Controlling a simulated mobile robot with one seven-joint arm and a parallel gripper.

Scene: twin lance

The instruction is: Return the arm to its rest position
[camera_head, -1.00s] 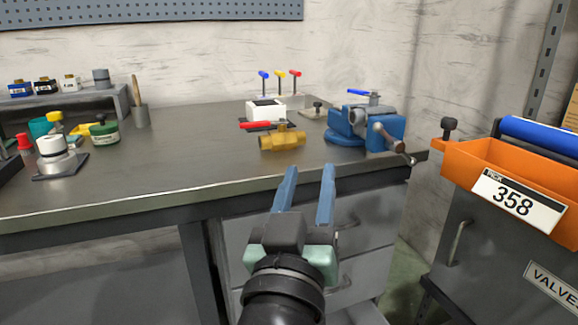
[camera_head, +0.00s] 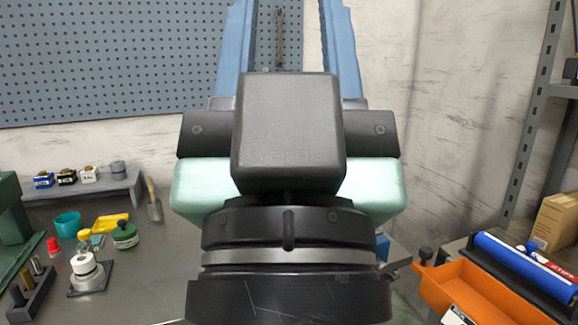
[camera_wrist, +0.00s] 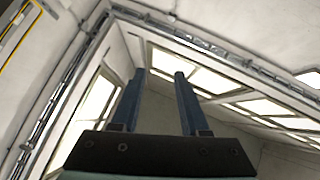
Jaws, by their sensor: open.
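My gripper (camera_head: 283,50) is raised in front of the head camera, its two blue fingers spread apart and pointing up, with nothing between them. Its dark and pale green body and my wrist fill the middle of the head view.
A blue pegboard (camera_head: 130,60) hangs on the wall behind. An orange bin (camera_head: 475,290) is at right, below a metal shelf post (camera_head: 535,120).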

